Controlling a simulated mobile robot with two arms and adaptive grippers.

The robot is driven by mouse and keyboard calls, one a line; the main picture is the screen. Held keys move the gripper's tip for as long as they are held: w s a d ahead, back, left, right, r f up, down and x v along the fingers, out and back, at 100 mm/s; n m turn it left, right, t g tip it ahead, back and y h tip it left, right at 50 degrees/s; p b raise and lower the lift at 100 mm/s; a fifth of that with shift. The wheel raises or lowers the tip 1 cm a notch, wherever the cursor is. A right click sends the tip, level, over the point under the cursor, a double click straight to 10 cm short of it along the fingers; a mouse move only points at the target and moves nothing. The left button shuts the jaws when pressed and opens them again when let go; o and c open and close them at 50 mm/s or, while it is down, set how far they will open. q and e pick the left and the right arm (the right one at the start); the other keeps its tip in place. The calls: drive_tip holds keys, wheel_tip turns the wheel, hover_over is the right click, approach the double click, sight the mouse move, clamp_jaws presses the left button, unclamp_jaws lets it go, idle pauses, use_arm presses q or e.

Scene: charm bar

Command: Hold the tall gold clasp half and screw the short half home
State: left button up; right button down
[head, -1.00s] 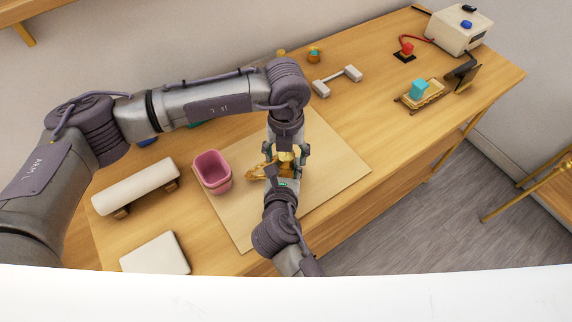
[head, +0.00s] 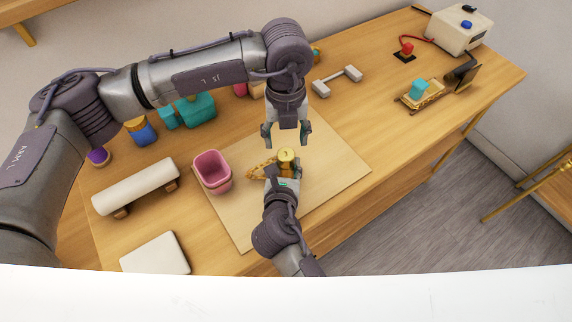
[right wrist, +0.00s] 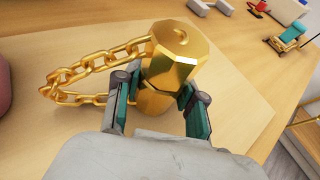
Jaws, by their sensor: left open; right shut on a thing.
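The gold clasp (head: 287,155) stands upright over the mat in the head view. In the right wrist view its faceted upper part (right wrist: 182,52) sits on a lower part (right wrist: 152,99), with no clear gap between them; how far they are threaded cannot be told. A gold chain (right wrist: 60,82) loops out to the left of the clasp. My right gripper (head: 283,174) is shut around the lower part, its fingers on either side. My left gripper (head: 286,139) is open and empty, pointing down, apart from the clasp and beyond it in the picture.
The pale mat (head: 335,180) is mostly clear. A pink bin (head: 211,172) stands left of the clasp. A white roll (head: 135,186) and a white pad (head: 155,253) lie further left.

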sight(286, 154)
use_arm(q)
drive_tip(key=shift+r+n, duration=0.5)
drive_tip(key=shift+r, duration=0.1)
drive_tip(key=shift+f, duration=4)
clamp_jaws()
drive_tip(key=m, duration=0.3)
